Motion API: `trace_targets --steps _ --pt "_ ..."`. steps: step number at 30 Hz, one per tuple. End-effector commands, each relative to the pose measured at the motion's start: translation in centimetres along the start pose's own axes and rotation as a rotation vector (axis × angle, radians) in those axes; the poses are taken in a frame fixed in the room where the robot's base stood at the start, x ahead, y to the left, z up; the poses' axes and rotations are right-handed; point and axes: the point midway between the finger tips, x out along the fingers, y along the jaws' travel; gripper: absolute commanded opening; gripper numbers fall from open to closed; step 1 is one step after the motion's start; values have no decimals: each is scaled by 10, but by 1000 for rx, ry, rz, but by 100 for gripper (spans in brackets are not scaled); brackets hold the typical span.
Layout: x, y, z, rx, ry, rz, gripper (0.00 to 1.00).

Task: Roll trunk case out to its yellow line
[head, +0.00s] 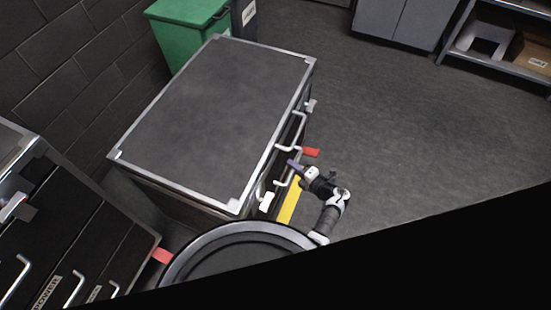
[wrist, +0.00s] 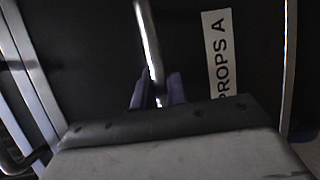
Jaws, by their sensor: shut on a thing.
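The trunk case (head: 210,110) is a large black box with a grey top and silver edges, standing on the floor at the middle left. Silver handles (head: 299,128) are on its right side. In the wrist view, a white label (wrist: 220,55) on the case reads "PROPS A". My gripper (head: 292,164) is shut on a silver handle bar (wrist: 148,40), its purple fingers (wrist: 157,92) on either side of it. A yellow line (head: 289,200) shows on the floor beside the case's right side, partly hidden by my arm and base.
A green bin (head: 185,30) stands behind the case, by a dark brick wall (head: 70,60). Another black case (head: 70,250) with handles is at the lower left. A grey cabinet (head: 400,22) and a shelf (head: 500,62) stand at the back right. The floor (head: 400,130) to the right is clear.

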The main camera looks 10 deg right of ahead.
Motion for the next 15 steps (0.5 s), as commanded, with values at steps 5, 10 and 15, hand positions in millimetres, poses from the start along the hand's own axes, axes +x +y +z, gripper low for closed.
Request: trace_targets --steps 5,10,15 --pt "-23 -5 10 -2 3 -1 0" --pt "-32 -7 13 -3 6 -1 0" --pt "-34 -8 14 -3 5 -2 0"
